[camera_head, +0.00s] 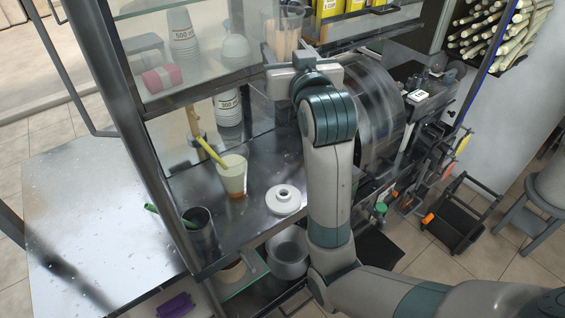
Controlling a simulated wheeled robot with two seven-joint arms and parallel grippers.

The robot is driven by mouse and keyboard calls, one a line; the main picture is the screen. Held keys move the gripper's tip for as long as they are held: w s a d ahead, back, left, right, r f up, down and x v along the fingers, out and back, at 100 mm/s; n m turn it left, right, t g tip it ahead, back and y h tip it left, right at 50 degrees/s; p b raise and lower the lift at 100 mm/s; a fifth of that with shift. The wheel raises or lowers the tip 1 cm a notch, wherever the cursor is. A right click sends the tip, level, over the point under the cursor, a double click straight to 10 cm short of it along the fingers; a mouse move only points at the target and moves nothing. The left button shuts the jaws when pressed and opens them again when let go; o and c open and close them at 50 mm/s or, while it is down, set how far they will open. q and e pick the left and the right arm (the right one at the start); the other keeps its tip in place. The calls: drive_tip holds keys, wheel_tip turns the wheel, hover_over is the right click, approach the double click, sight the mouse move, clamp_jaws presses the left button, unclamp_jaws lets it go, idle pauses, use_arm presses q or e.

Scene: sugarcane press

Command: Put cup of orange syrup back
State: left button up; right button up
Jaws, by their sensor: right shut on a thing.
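My right gripper (285,57) is raised at the glass shelf at the top centre, shut around a clear cup (283,38) with tan-orange contents. This looks like the cup of orange syrup; its lower part is hidden by the gripper. Whether its base touches the shelf, I cannot tell. Another clear cup (233,178), with a pale upper part, an orange bottom layer and a yellow-green stick, stands on the metal counter (262,160) below. My left gripper is not in view.
Yellow boxes (330,12) stand right of the held cup. Stacked white cups (182,35) are on the shelf at left. A white ring-shaped piece (285,198) and a metal tumbler (198,232) stand on the counter. The press drum (375,110) is close right of my forearm.

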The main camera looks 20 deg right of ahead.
idle(0.4)
wheel_tip(320, 180, down, 24)
drive_tip(key=p, duration=0.2)
drive_tip(key=shift+r, duration=0.15)
drive_tip(key=shift+p, duration=0.3)
wheel_tip(320, 180, down, 3)
drive_tip(key=shift+f, duration=0.6)
drive_tip(key=shift+f, duration=0.1)
